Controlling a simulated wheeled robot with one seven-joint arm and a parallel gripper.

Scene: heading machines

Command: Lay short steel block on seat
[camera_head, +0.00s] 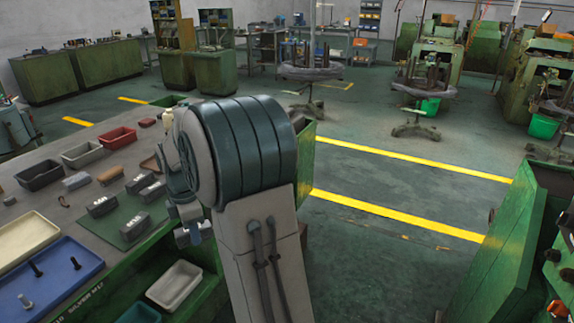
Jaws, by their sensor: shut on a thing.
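My gripper (189,226) hangs at the bench's right edge, below my large arm joint. It is shut on a small grey steel block (182,239), which is partly hidden by the fingers. The block is in front of the bench side in the picture; I cannot tell its height or whether it touches anything. I cannot make out which spot is the seat.
A white bin (174,285) sits lower at the bench front. A green machine (505,250) stands right; floor between is clear.

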